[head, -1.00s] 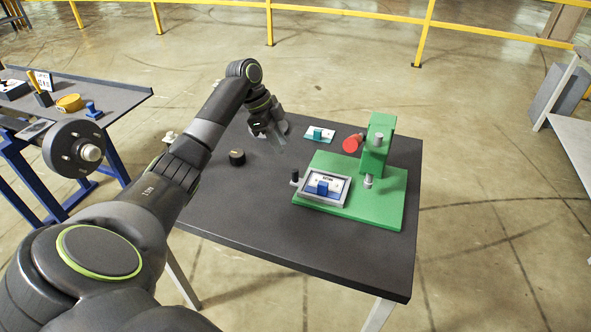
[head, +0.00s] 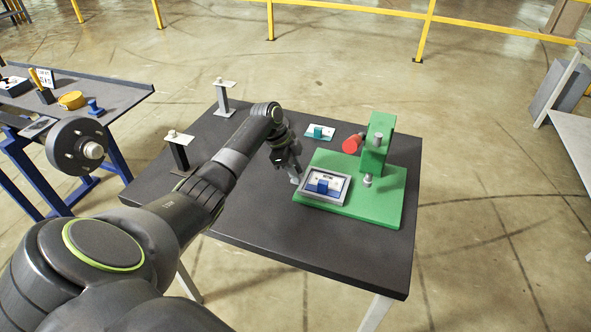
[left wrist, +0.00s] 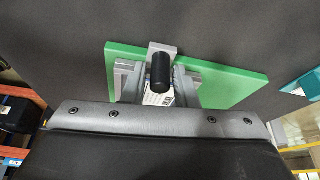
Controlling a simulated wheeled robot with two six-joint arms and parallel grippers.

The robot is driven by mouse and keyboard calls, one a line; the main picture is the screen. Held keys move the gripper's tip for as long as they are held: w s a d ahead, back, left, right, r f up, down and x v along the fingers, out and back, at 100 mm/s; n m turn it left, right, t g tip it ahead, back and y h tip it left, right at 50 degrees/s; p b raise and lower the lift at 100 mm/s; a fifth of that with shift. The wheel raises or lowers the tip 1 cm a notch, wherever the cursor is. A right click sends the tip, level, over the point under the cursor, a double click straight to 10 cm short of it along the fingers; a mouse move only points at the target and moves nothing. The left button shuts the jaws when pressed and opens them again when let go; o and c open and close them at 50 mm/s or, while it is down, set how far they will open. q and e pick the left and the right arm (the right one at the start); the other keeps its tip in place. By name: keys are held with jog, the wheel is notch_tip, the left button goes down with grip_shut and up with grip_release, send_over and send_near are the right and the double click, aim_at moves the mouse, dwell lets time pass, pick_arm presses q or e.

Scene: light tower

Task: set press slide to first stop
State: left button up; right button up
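The green press (head: 376,150) stands on the dark table, with its base plate (head: 375,207) under a grey-framed slide (head: 322,200). The slide sits at the left of the base, away from the press column. It carries a white plate with a blue block (head: 322,186). My left gripper (head: 295,178) is low at the slide's left end and hides its handle in the head view. In the left wrist view the black handle knob (left wrist: 161,71) stands centred, with grey parts on both sides that look like open fingers. Contact cannot be told. My right gripper is not in view.
A red cylinder (head: 352,144) is beside the column. A white plate with a teal block (head: 318,132) lies behind the base. Two stands (head: 224,97) (head: 180,153) are on the table's left. The table front is clear. A side table (head: 110,92) is at left.

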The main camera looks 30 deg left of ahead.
aim_at(330, 186)
pick_arm(q)
grip_shut()
jog(key=shift+w+d, duration=0.1)
jog(key=shift+d, duration=0.35)
jog(key=d, duration=0.2)
jog(key=w+d+p, duration=0.1)
jog(key=d, duration=0.2)
jog(key=w+d, duration=0.1)
jog(key=d, duration=0.2)
jog(key=shift+p, duration=0.3)
jog(key=shift+s+a, duration=0.1)
jog(key=shift+a, duration=0.25)
jog(key=shift+o, duration=0.5)
grip_release()
jog(key=shift+d, duration=0.1)
jog(key=b+v, duration=0.2)
jog(key=v, duration=1.5)
jog(key=shift+r+b, duration=0.2)
jog(key=shift+b, duration=0.15)
